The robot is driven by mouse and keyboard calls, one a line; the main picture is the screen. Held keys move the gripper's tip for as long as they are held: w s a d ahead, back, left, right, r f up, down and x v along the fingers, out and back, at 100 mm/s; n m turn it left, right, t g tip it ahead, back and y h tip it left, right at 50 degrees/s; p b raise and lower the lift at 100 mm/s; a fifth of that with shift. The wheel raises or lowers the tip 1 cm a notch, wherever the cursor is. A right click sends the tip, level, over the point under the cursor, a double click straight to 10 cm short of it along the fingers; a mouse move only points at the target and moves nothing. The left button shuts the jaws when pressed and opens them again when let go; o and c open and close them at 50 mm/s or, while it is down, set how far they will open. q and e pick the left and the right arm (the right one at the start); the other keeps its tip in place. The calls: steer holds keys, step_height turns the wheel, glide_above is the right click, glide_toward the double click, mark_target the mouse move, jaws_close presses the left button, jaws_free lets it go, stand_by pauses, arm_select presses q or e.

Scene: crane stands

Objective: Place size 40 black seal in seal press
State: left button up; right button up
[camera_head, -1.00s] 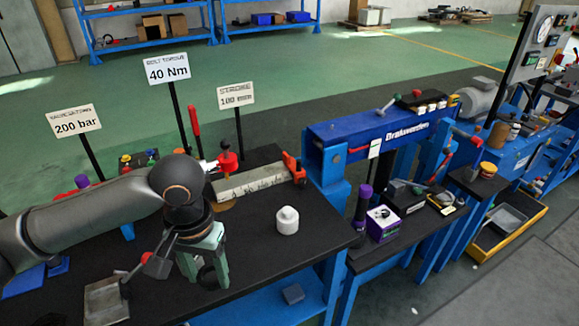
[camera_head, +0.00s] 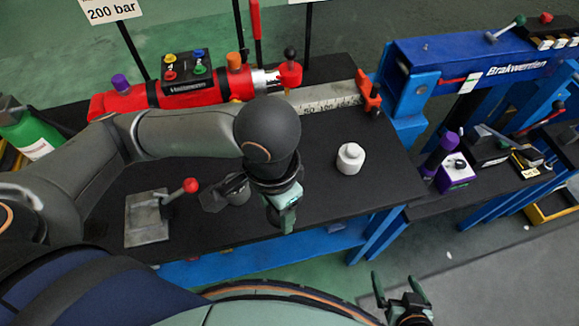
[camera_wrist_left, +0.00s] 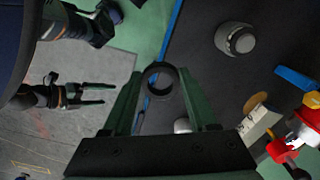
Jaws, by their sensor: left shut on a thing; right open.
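My left gripper (camera_head: 283,222) is over the front part of the black bench. In the left wrist view its green fingers (camera_wrist_left: 160,98) are shut on a black ring, the seal (camera_wrist_left: 160,68), held near the fingertips; its size cannot be read. The seal is not clear in the head view. A grey plate with a red-knobbed lever (camera_head: 147,220), perhaps the seal press, sits on the bench to the left. A grey round part (camera_head: 237,188) stands between it and my gripper; it seems to show in the left wrist view (camera_wrist_left: 235,38). My right gripper (camera_head: 400,291) is open and empty, beyond the bench's front edge.
A white jar (camera_head: 350,158) stands right of my left gripper. A red cylinder assembly (camera_head: 180,90) and a scale (camera_head: 328,104) lie along the bench's back. A blue Brakwerden frame (camera_head: 450,55) and a purple box (camera_head: 455,172) are at the right. Bench around the jar is bare.

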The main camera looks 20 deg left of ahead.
arm_select(q)
steer(key=w+a+f+b, duration=0.1)
steer(key=w+f, duration=0.2)
steer(key=w, duration=0.1)
steer(key=w+a+f, duration=0.2)
steer(key=w+f, duration=0.1)
steer(key=w, duration=0.1)
steer(key=w+a+f+b, duration=0.1)
steer(key=w+f, duration=0.2)
steer(key=w, duration=0.1)
steer(key=shift+w+a+f+b, duration=0.1)
steer(key=shift+a+b, duration=0.25)
steer(key=f, duration=0.3)
steer(key=shift+w+a+f, duration=0.15)
steer(key=shift+w+f, duration=0.05)
steer(key=shift+w, duration=0.05)
steer(key=shift+f, duration=0.15)
steer(key=shift+f, duration=0.1)
steer(key=o, duration=1.3)
